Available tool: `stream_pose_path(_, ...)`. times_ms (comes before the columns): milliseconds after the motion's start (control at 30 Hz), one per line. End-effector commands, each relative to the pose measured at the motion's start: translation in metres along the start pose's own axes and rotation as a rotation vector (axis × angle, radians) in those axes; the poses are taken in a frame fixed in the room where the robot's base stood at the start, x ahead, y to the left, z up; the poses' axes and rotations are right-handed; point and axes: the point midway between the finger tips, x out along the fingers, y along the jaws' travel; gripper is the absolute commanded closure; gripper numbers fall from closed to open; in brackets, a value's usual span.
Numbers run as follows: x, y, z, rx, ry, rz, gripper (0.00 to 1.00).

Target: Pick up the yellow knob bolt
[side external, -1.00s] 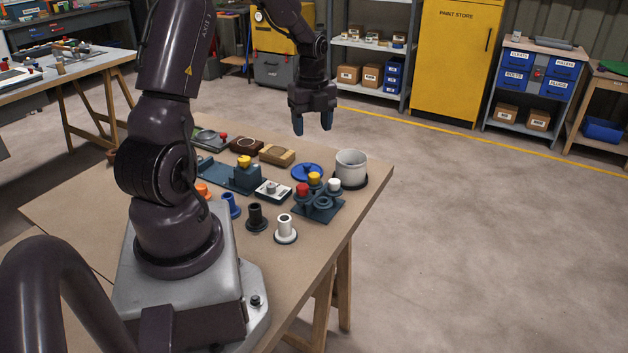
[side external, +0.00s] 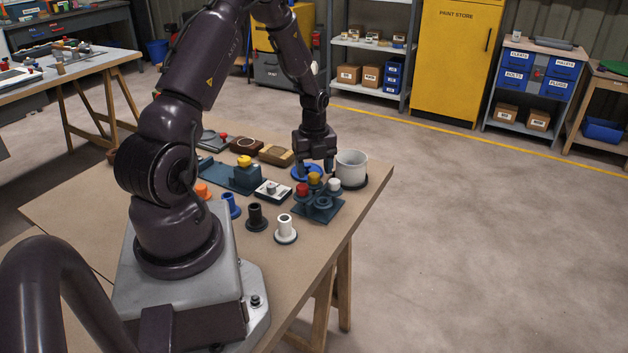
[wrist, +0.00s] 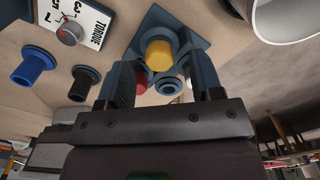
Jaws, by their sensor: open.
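The yellow knob bolt (side external: 314,178) stands in a dark blue-grey rack (side external: 322,213), with a red knob (side external: 302,189) and a white knob (side external: 334,184) beside it. My gripper (side external: 315,169) is open and pointing down, close above the yellow knob. In the wrist view the yellow knob (wrist: 159,54) shows between the two spread fingers of my gripper (wrist: 158,62), and I see no clear contact. The red knob (wrist: 141,84) is partly hidden behind the left finger. Another yellow knob (side external: 244,161) sits on a separate blue-grey fixture (side external: 225,176).
A torque box (side external: 272,191) and several flanged sleeves, including a black one (side external: 256,217) and a white one (side external: 285,230), stand left and in front.

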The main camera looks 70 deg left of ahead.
Motion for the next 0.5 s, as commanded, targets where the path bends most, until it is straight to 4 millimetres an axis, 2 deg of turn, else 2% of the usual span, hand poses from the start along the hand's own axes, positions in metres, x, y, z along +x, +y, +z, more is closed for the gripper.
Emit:
stream_pose_path(133, 0.0147, 0.0005, 0.0001, 0.000, 0.000, 0.001, 0.40)
stream_pose_path(367, 0.0160, 0.0004, 0.0003, -0.001, 0.000, 0.000, 0.40)
stream_pose_path(400, 0.0160, 0.0004, 0.0003, -0.001, 0.000, 0.000, 0.45)
stream_pose_path(500, 0.0158, 0.0004, 0.0003, -0.001, 0.000, 0.000, 0.68)
